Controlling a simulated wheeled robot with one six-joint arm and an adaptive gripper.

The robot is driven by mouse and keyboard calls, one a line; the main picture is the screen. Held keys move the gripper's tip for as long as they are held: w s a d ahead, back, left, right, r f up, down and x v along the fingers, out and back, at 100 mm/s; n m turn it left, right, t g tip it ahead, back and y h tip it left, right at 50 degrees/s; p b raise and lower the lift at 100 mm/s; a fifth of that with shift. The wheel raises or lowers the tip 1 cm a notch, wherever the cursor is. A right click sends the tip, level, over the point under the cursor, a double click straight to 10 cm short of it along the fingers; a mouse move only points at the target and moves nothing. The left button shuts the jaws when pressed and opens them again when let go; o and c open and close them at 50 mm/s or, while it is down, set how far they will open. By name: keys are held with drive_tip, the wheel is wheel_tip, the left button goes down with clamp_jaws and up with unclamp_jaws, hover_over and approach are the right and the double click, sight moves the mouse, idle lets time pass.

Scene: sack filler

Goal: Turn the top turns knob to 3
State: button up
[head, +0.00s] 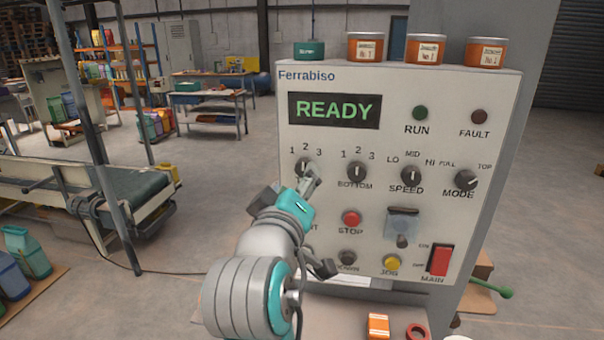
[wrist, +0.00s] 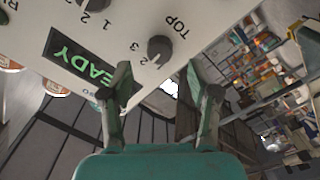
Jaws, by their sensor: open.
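The top turns knob (head: 301,167) is a dark round knob on the upper left of the panel, with 1, 2 and 3 printed around it. My gripper (head: 313,178) is in front of it and covers part of it and its label in the head view. In the wrist view the knob (wrist: 160,47) sits by the word TOP, beyond the fingertips and between their lines. The two fingers of my gripper (wrist: 158,78) are apart, with nothing between them. I cannot tell clearly which number the knob's pointer faces.
The panel's display (head: 335,110) reads READY. The bottom knob (head: 357,172) is just right of the top knob, then the speed knob (head: 411,176) and mode knob (head: 466,180). The red stop button (head: 351,219) is below. Orange tins (head: 426,50) stand on top of the cabinet.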

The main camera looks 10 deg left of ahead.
sight(303, 171)
drive_tip(key=shift+w, duration=2.25)
clamp_jaws()
drive_tip(key=shift+m, duration=0.4)
drive_tip(key=m, duration=0.3)
drive_tip(key=shift+m, duration=2.5)
